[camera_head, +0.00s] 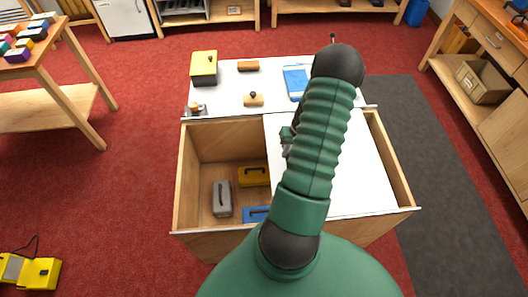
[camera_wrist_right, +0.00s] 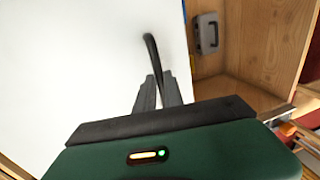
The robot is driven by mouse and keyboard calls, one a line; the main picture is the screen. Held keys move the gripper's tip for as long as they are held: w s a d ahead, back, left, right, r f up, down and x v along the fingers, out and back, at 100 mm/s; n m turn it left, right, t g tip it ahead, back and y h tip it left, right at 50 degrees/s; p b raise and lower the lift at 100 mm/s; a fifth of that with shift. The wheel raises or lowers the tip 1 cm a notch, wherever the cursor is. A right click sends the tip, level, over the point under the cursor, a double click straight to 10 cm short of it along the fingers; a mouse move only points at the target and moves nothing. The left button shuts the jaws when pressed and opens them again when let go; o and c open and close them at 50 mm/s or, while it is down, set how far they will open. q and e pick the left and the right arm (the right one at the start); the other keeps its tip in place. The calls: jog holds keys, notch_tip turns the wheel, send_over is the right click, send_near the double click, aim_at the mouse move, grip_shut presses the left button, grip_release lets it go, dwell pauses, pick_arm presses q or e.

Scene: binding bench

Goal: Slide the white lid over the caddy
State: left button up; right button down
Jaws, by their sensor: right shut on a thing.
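The white lid (camera_head: 362,170) covers the right part of the wooden caddy (camera_head: 182,185). The left part of the caddy is open. My right gripper (camera_head: 288,140) is over the lid near its left edge, partly hidden behind my green arm. In the wrist view the right gripper (camera_wrist_right: 158,92) is shut on the lid's thin black handle (camera_wrist_right: 151,52). The white lid (camera_wrist_right: 80,60) fills the left of that view, and the open caddy (camera_wrist_right: 262,45) shows at the right. My left gripper is not in view.
In the open part lie a grey case (camera_head: 222,198), a yellow case (camera_head: 254,176) and a partly hidden blue case (camera_head: 256,214). Behind the caddy, a white top (camera_head: 225,95) holds a yellow box (camera_head: 204,68), a blue-screened tablet (camera_head: 296,83) and small wooden items.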

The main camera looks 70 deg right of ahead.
jog(key=s+d, duration=0.2)
jog(key=s, duration=0.1)
jog(key=s+d, duration=0.1)
jog(key=s, duration=0.1)
jog(key=c, duration=1.5)
grip_release()
jog(key=shift+o, duration=0.2)
notch_tip(320, 180, up, 16)
jog(key=s+d, duration=0.1)
jog(key=s, duration=0.1)
jog(key=shift+s+d+r+p, duration=0.15)
jog(key=shift+s+d+p, duration=0.1)
jog(key=shift+s+p, duration=0.1)
